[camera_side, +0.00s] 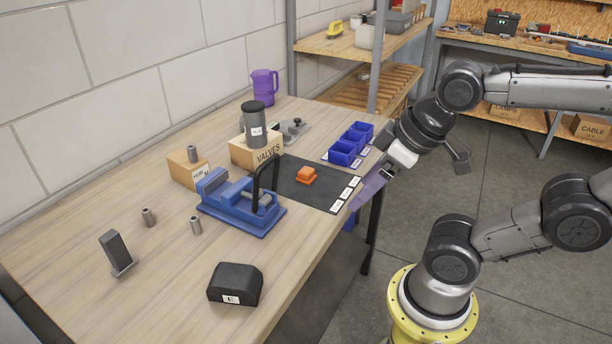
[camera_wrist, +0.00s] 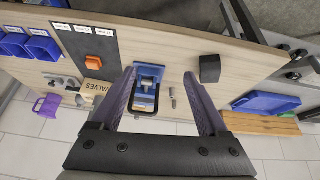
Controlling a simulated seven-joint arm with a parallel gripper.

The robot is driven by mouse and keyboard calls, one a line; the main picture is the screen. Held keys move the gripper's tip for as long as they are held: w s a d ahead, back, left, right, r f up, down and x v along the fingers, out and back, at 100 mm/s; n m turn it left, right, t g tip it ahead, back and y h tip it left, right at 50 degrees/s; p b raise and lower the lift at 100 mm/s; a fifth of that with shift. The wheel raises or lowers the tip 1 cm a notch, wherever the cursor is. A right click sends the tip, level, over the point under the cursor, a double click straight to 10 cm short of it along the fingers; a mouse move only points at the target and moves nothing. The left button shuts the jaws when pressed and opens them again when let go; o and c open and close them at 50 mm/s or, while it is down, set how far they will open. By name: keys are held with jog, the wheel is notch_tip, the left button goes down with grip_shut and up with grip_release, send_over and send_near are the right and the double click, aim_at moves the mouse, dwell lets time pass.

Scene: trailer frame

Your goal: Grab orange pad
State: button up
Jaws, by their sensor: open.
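The orange pad (camera_side: 306,175) is a small block lying on the dark mat (camera_side: 318,191) on the wooden table. It also shows in the wrist view (camera_wrist: 100,60), left of my gripper's fingers, on the mat (camera_wrist: 88,46). My gripper (camera_side: 364,192) is by the table's right edge in the side view, to the right of the pad and apart from it. In the wrist view my gripper (camera_wrist: 165,90) has its two purple-grey fingers spread wide, with nothing held between them. The blue vise shows in the gap, farther away on the table.
A blue vise (camera_side: 240,208) with a tall black handle stands left of the mat. Blue bins (camera_side: 342,153) stand behind the mat. A VALVES box (camera_side: 252,153) carries a dark jar (camera_side: 255,128). A black block (camera_side: 235,285) sits near the front edge.

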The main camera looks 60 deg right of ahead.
jog(key=w+d+r+n, duration=0.1)
jog(key=w+r+n, duration=0.45)
jog(key=n, duration=0.45)
jog(key=n+g, duration=0.6)
jog(key=n, duration=0.1)
send_over(306, 170)
notch_tip(306, 170, down, 9)
jog(key=f, duration=0.4)
jog(key=s+f, duration=0.1)
jog(key=f, duration=0.1)
jog(key=shift+a+f, duration=0.2)
jog(key=shift+f, duration=0.1)
jog(key=shift+w+d+f, duration=0.1)
jog(key=shift+w+f, duration=0.05)
jog(key=shift+f, duration=0.95)
jog(key=shift+w+f, duration=0.15)
jog(key=shift+f, duration=0.9)
jog(key=shift+w+d+f, duration=0.1)
jog(key=shift+w+f, duration=0.05)
jog(key=shift+f, duration=0.95)
grip_shut()
